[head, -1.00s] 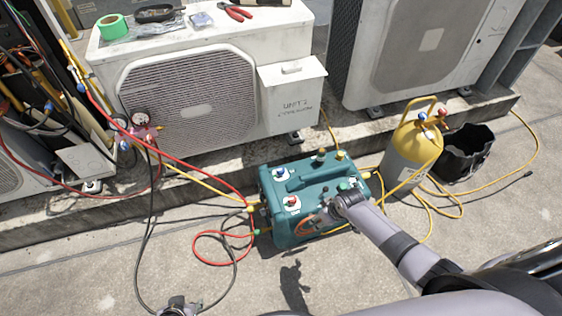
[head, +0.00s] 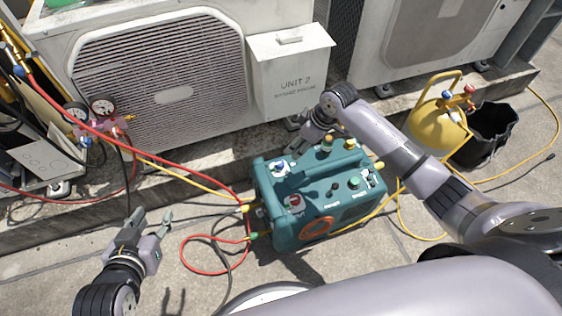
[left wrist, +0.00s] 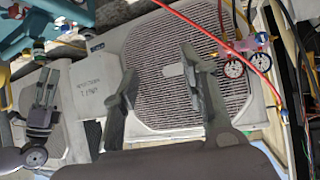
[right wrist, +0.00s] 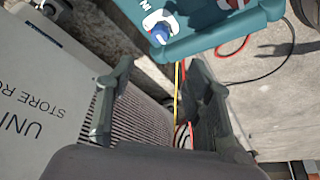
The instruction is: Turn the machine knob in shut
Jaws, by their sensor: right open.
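The teal machine (head: 335,210) stands on the ground with hoses at its left side. A blue knob (head: 280,168) on a white plate is at its back left top corner, and a red knob (head: 294,202) is in front of it. In the right wrist view the blue knob (right wrist: 161,33) shows beyond the fingers, beside a partly cut-off label. My right gripper (head: 309,138) is open and empty, behind the machine's back edge and apart from the knobs. My left gripper (head: 153,217) is open and empty, left of the machine above the ground.
A condenser with a white side box (head: 290,80) stands on a concrete ledge behind. Red and yellow hoses (head: 190,178) run from the gauges (head: 103,106) to the machine. A yellow cylinder (head: 437,122) and black bucket (head: 490,135) are at the right.

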